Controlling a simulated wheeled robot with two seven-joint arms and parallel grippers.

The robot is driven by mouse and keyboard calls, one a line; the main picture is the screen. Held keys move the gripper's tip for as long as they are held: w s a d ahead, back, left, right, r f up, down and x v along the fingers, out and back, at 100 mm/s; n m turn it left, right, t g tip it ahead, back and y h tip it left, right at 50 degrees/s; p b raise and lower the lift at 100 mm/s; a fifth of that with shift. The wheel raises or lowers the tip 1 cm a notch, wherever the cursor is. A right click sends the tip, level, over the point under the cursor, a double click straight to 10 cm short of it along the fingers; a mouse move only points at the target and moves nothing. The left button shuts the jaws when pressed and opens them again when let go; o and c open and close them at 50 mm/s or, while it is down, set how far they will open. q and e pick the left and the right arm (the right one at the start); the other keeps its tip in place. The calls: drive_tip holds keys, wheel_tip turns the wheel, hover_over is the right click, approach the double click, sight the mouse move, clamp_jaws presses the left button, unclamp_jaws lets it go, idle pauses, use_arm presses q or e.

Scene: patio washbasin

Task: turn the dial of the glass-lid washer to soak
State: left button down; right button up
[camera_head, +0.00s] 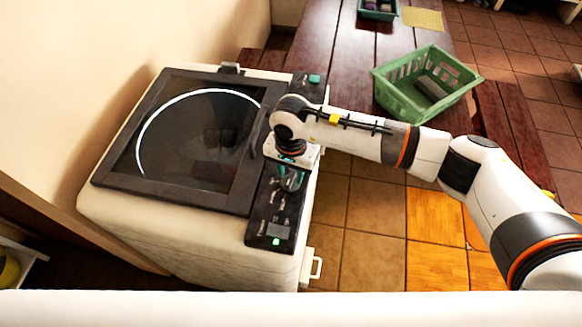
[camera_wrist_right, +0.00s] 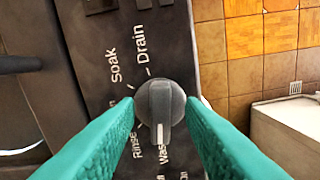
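The glass-lid washer (camera_head: 110,207) stands at the left in the head view, its lid closed. Its dark control panel (camera_head: 262,215) runs along the right side. In the right wrist view the grey dial (camera_wrist_right: 160,100) sits on this panel among the words Soak, Drain, Rinse and Wash. Its white mark points down, close to Wash; Soak is at the dial's upper left. My right gripper (camera_head: 290,183) is over the panel. Its teal fingers (camera_wrist_right: 160,104) are apart, one on each side of the dial; firm contact is not visible. My left gripper is not in view.
A green basket (camera_head: 425,85) with a grey item stands on the dark wooden table (camera_head: 335,62) behind my right arm. A smaller green container (camera_head: 378,10) and a yellow cloth (camera_head: 423,19) are farther back. Tiled floor lies right of the washer. A wall borders it at left.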

drive_tip(key=shift+f, duration=0.2)
clamp_jaws()
drive_tip(key=shift+f+m+b, duration=0.1)
drive_tip(key=shift+m+b, duration=0.2)
drive_tip(key=shift+b, duration=0.2)
drive_tip(key=m+b, duration=0.3)
drive_tip(key=b, duration=0.1)
drive_tip(key=m+b, duration=0.3)
drive_tip(key=b, duration=0.1)
drive_tip(key=m+b, duration=0.2)
drive_tip(key=b, duration=0.2)
drive_tip(key=shift+s+d+f+m, duration=0.1)
drive_tip(key=shift+f+m, duration=0.15)
drive_tip(key=shift+m, duration=0.15)
drive_tip(key=m+b, duration=1)
drive_tip(key=b, duration=0.1)
drive_tip(key=shift+s+r, duration=0.1)
drive_tip(key=shift+s, duration=0.05)
drive_tip(key=shift+r+m+b, duration=0.2)
drive_tip(key=shift+m+b, duration=1.6)
drive_tip(key=shift+m, duration=0.4)
drive_tip(key=shift+r, duration=0.1)
